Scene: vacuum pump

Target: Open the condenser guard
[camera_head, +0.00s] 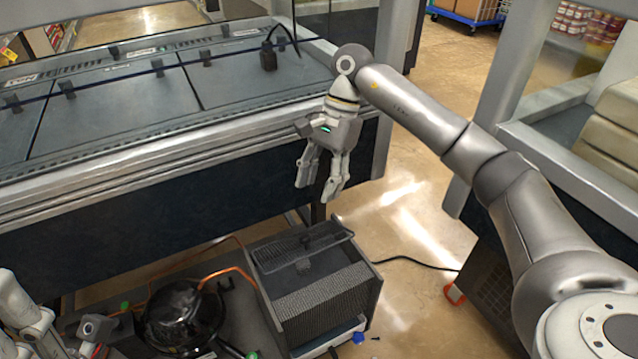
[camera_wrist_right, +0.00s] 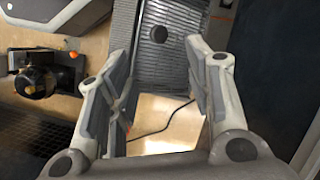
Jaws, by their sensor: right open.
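The condenser unit (camera_head: 325,295) is a dark grey box with ribbed fins on the floor assembly, lower centre in the head view. The condenser guard (camera_head: 305,245) appears to be the dark mesh frame across its top, with a small dark block at its middle. In the right wrist view the ribbed unit (camera_wrist_right: 168,68) lies beyond the fingers, with a round dark knob on it. My right gripper (camera_head: 319,183) is open and empty, pointing down above the unit and apart from it. My left gripper (camera_head: 92,334) is partly in view at the lower left; its fingers are unclear.
A round black compressor (camera_head: 183,315) with copper pipes stands left of the condenser. A long freezer cabinet (camera_head: 120,100) with dark lids is behind, close to my right gripper. A black cable (camera_head: 415,262) runs across the floor to the right, where the floor is mostly open.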

